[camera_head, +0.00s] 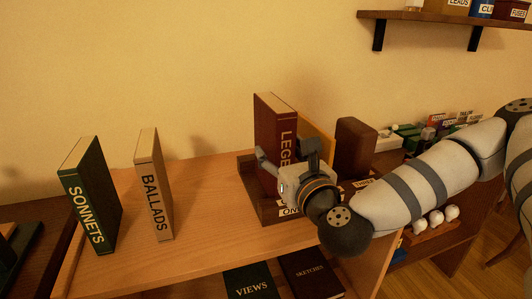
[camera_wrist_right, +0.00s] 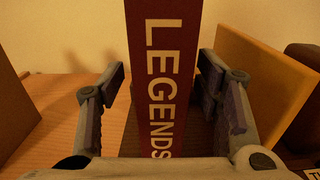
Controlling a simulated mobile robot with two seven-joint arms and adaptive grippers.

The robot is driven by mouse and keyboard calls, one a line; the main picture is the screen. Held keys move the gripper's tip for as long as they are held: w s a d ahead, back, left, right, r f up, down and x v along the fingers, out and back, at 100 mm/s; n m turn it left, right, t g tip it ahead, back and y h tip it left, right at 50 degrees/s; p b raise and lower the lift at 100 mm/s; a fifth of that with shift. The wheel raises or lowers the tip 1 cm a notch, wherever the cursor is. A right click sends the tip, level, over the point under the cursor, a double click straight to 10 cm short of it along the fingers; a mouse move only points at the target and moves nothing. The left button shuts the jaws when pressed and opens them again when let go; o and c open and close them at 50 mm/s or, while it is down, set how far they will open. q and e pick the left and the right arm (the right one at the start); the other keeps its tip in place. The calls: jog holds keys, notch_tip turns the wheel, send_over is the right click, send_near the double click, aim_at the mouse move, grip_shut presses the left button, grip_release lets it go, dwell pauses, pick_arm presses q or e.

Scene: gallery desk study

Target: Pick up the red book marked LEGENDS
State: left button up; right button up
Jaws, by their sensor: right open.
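The red book marked LEGENDS (camera_head: 271,118) stands upright in a dark wooden holder (camera_head: 247,172) on the desk. Its spine, with the full word, faces the right wrist view (camera_wrist_right: 162,70). My right gripper (camera_head: 288,158) is open in front of the book and hides the lower spine in the head view. In the right wrist view, one finger shows on each side of the book, with a visible gap at the left; I cannot tell whether the right finger touches it. My left gripper is not in view.
A yellow-brown board (camera_head: 318,143) stands close to the right of the book, with a brown block (camera_head: 355,146) beyond. The BALLADS book (camera_head: 152,185) and SONNETS book (camera_head: 90,195) stand at left. VIEWS (camera_head: 249,281) and SKETCHES (camera_head: 311,274) lie below. Bare desk (camera_head: 205,195) separates BALLADS and the holder.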

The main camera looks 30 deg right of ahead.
jog(key=x, duration=0.5)
jog(key=shift+w+d+r, duration=0.1)
jog(key=shift+w+r, duration=0.05)
jog(key=shift+w, duration=0.1)
grip_shut()
jog(key=shift+r, duration=0.15)
